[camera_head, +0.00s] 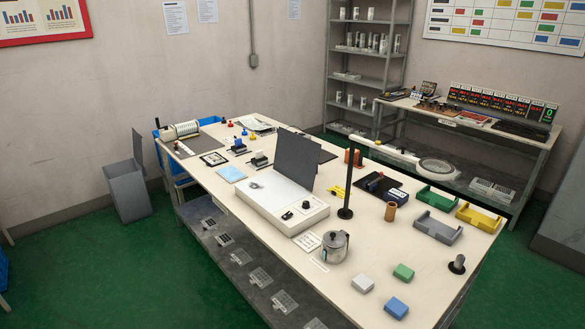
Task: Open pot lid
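A small metal pot (335,254) stands upright on the white table (270,237), near its front edge and right of the middle. Its grey lid (335,240) with a dark knob appears to sit on top. A dark handle seems to show at its side, but it is too small to tell clearly. Neither of my grippers is in view, and nothing touches the pot.
A white device with a raised dark panel (282,162) stands left of the pot. A black lamp post (346,190) rises behind it. Bins (437,226) stand farther right.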

